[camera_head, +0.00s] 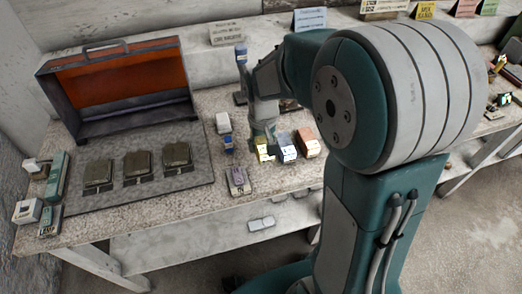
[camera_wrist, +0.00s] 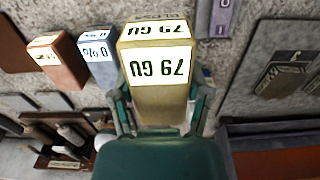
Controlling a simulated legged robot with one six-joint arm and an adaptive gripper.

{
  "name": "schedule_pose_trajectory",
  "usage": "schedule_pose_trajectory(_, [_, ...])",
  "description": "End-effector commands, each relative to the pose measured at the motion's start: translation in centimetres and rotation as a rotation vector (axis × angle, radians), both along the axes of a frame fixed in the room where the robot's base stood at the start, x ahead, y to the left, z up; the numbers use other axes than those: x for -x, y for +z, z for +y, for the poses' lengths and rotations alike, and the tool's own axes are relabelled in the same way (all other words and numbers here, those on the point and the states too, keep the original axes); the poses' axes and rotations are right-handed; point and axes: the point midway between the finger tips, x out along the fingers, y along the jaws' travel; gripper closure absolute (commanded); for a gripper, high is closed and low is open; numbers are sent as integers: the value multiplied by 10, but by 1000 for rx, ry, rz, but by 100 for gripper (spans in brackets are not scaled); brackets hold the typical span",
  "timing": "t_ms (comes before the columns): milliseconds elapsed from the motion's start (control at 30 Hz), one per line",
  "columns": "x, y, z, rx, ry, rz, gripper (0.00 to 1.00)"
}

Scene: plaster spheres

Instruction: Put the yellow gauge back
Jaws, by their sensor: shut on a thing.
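The yellow gauge (camera_wrist: 157,70) is a yellow block with white labels reading "GU 79", upside down in the wrist view. My gripper (camera_wrist: 160,108) is shut on it, with a finger on each side. In the head view the gauge (camera_head: 262,155) shows just below my gripper (camera_head: 264,140), over the table near its front edge. I cannot tell whether it touches the table. A blue gauge (camera_head: 286,152) and a copper-coloured gauge (camera_head: 308,143) stand beside it to the right. They also show in the wrist view, the blue one (camera_wrist: 98,48) and the copper one (camera_wrist: 60,64).
An open case with an orange lining (camera_head: 120,80) stands at the left on a grey mat (camera_head: 195,190). Several dark boxes (camera_head: 137,164) sit before it. A small purple-grey block (camera_head: 238,182) and a white-and-blue block (camera_head: 226,130) stand near my gripper. Signs line the back ledge.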

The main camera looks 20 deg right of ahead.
Motion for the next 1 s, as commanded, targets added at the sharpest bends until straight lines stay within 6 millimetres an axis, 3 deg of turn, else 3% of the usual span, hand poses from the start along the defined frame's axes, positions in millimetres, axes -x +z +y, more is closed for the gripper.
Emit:
schedule_pose_trajectory(100, [-14,-23,-1,3,0,7,76])
schedule_pose_trajectory(300, [-34,-45,-4,6,2,3,76])
schedule_pose_trajectory(467, [-40,-54,-8,4,1,3,76])
schedule_pose_trajectory(700, [-41,-85,-11,2,1,4,76])
schedule_pose_trajectory(1000, [-41,-87,-9,4,1,2,76])
